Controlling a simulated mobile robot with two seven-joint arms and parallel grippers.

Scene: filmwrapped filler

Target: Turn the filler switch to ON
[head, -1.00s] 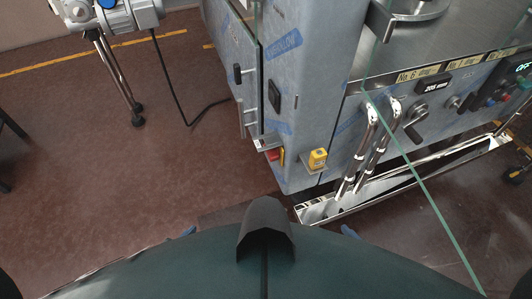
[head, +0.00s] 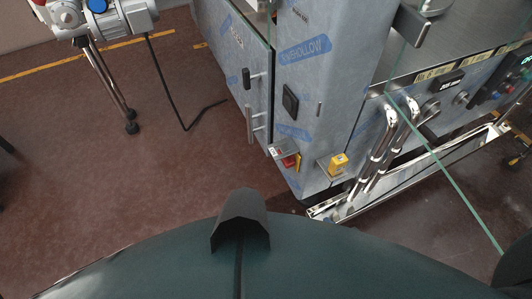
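The filler is a large machine wrapped in grey-blue film (head: 312,85), filling the upper middle and right. On its front right is a dark control panel (head: 505,82) with small coloured knobs and a green-lit display cut by the right edge; its text cannot be read now. A black plate (head: 290,101) sits on the filler's near corner, with a red-and-yellow device (head: 290,161) low below it and a yellow box (head: 338,162) to the right. I cannot tell which part is the filler switch. Neither gripper is in view.
Chrome pipes (head: 385,150) and a metal trough (head: 350,203) stick out from the filler's front. A glass pane's green edge (head: 455,185) crosses at the right. A motor on legs (head: 120,20) with a black cable stands upper left. Brown floor (head: 110,190) is clear at left.

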